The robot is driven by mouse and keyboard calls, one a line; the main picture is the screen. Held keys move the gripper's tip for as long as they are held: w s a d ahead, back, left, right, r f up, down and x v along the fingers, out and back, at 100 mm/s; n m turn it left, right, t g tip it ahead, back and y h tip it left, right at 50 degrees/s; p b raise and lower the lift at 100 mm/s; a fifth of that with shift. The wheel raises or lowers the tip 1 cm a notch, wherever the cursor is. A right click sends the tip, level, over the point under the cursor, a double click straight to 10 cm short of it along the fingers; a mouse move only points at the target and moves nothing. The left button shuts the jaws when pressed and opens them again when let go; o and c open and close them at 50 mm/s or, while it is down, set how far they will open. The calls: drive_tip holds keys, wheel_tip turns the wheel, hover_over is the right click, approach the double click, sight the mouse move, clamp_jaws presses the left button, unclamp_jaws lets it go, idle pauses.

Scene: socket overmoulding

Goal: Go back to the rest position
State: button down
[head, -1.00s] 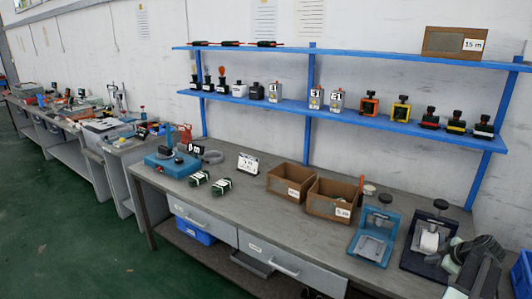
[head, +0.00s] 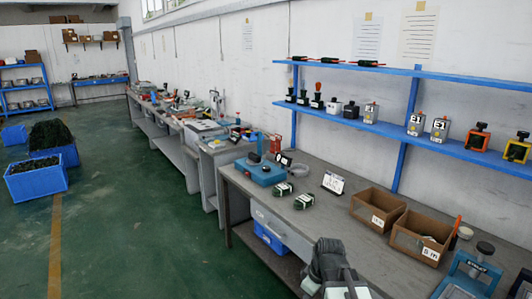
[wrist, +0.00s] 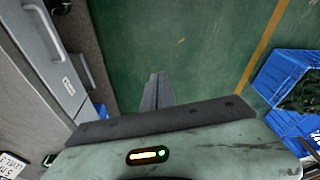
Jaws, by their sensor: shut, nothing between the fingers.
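My gripper (wrist: 158,80) shows in the wrist view with its two dark fingers together and nothing between them. It hangs over the green floor (wrist: 190,50), clear of the workbench. In the head view part of my arm shows at the bottom, in front of the bench's drawers. The fingertips cannot be made out there.
The grey workbench (head: 325,222) runs along the right, with two cardboard boxes (head: 418,240) and a blue device (head: 260,173) on it. Blue shelves (head: 385,128) hang above. Blue crates (head: 37,181) stand on the floor at the left. The floor between is clear.

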drive_tip(key=s+d+m, duration=0.1)
drive_tip(key=m, duration=0.2)
drive_tip(key=s+d+m+g+h, duration=0.1)
drive_tip(key=s+m, duration=0.1)
drive_tip(key=m, duration=0.1)
drive_tip(key=s+m, duration=0.2)
drive_tip(key=m, duration=0.1)
drive_tip(key=shift+s+d+f+m+g+h, duration=0.1)
drive_tip(key=shift+d+f+m+g+h, duration=0.2)
drive_tip(key=shift+d+m+h, duration=0.1)
drive_tip(key=shift+d, duration=0.15)
